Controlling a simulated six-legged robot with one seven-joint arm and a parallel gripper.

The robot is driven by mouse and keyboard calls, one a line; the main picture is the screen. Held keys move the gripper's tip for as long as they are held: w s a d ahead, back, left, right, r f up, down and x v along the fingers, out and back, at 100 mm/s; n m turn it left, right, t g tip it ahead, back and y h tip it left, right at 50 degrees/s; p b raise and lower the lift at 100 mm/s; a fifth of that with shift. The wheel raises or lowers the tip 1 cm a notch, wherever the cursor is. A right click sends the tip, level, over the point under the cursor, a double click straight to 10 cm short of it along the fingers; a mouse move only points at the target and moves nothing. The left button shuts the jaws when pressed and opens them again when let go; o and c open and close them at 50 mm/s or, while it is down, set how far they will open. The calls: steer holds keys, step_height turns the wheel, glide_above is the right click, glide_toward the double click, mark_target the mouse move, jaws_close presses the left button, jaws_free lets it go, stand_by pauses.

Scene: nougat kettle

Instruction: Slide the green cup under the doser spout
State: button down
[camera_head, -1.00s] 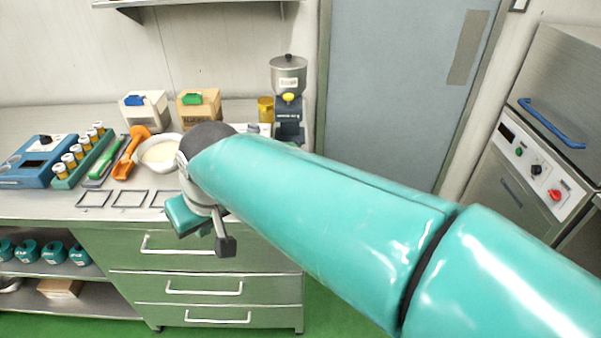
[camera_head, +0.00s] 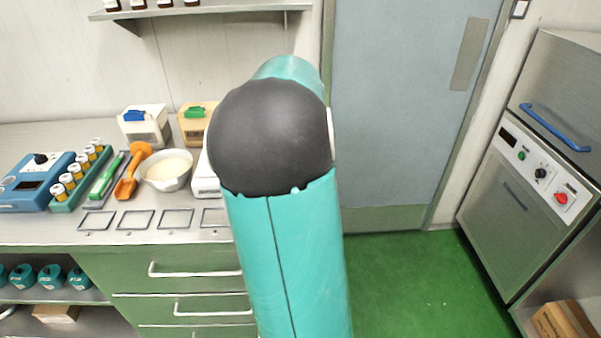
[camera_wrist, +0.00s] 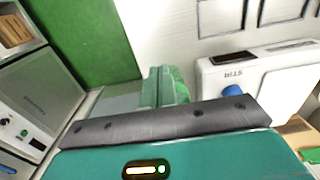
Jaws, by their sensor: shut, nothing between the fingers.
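The doser is hidden behind my arm in the body camera view. My gripper (camera_wrist: 165,78) shows in the wrist view as two green fingers, shut together with nothing between them. The body camera view does not show it, because my arm blocks it. In the wrist view the fingers point past a white device with a blue knob (camera_wrist: 255,82), which lies to their right. I cannot tell how far apart they are.
On the steel counter (camera_head: 30,229) stand a blue device (camera_head: 32,187), a vial rack (camera_head: 68,200), an orange scoop (camera_head: 130,178), a white bowl (camera_head: 166,182) and two lidded bins, one white (camera_head: 145,128), one tan (camera_head: 193,132). Green floor (camera_head: 420,285) is open at right.

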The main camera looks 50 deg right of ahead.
step_height(320, 180, down, 8)
steer(key=shift+f, duration=0.1)
steer(key=shift+w+d+f, duration=0.2)
steer(key=shift+w+d, duration=0.3)
steer(key=shift+d, duration=0.1)
steer(key=shift+w+d+f, duration=0.2)
steer(key=shift+w+d, duration=0.3)
steer(key=shift+d, duration=0.05)
steer(key=shift+w+d, duration=0.35)
steer(key=w+d, duration=0.4)
steer(key=d, duration=0.1)
steer(key=shift+w, duration=0.1)
steer(key=shift+a, duration=0.1)
steer(key=shift+a, duration=0.15)
